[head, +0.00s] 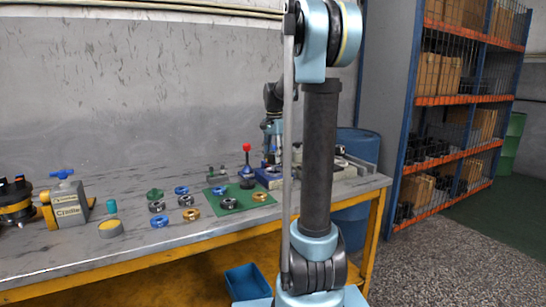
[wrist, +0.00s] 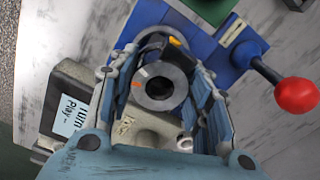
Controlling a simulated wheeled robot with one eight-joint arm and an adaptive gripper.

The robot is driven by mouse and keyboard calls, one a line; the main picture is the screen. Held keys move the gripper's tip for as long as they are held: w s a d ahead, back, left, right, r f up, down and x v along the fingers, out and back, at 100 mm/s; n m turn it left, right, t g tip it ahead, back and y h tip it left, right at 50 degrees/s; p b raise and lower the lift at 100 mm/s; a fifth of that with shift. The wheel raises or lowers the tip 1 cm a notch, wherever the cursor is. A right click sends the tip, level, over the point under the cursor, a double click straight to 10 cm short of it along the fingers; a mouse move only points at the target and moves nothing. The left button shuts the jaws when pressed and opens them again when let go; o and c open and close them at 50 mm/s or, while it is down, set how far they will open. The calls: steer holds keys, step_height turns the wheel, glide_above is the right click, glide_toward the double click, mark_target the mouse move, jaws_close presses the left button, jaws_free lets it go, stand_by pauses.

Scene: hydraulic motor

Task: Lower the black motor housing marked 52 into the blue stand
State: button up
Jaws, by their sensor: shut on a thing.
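My gripper (wrist: 159,76) is shut on a dark round part, which I take for the motor housing (wrist: 152,103). The housing has a round hole in its grey end face and small orange and white marks; no 52 can be read. The blue stand (wrist: 228,68) lies below and beyond the fingers in the wrist view. Another grey ring shape shows just behind the housing; I cannot tell whether they touch. In the head view the stand (head: 269,180) is at the bench's back right, and my arm hides most of the gripper and housing.
A red-knobbed lever (wrist: 296,94) rises beside the stand, also in the head view (head: 246,150). A green mat (head: 233,205) carries several rings. A shelf rack (head: 408,110) stands right.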

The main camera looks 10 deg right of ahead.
mark_target(274, 163)
steer(key=shift+f, duration=0.2)
steer(key=shift+f, duration=0.35)
steer(key=shift+f, duration=0.35)
steer(key=shift+f, duration=0.3)
steer(key=shift+f, duration=0.9)
stand_by(0.4)
steer(key=o, duration=2)
steer(key=shift+r, duration=0.1)
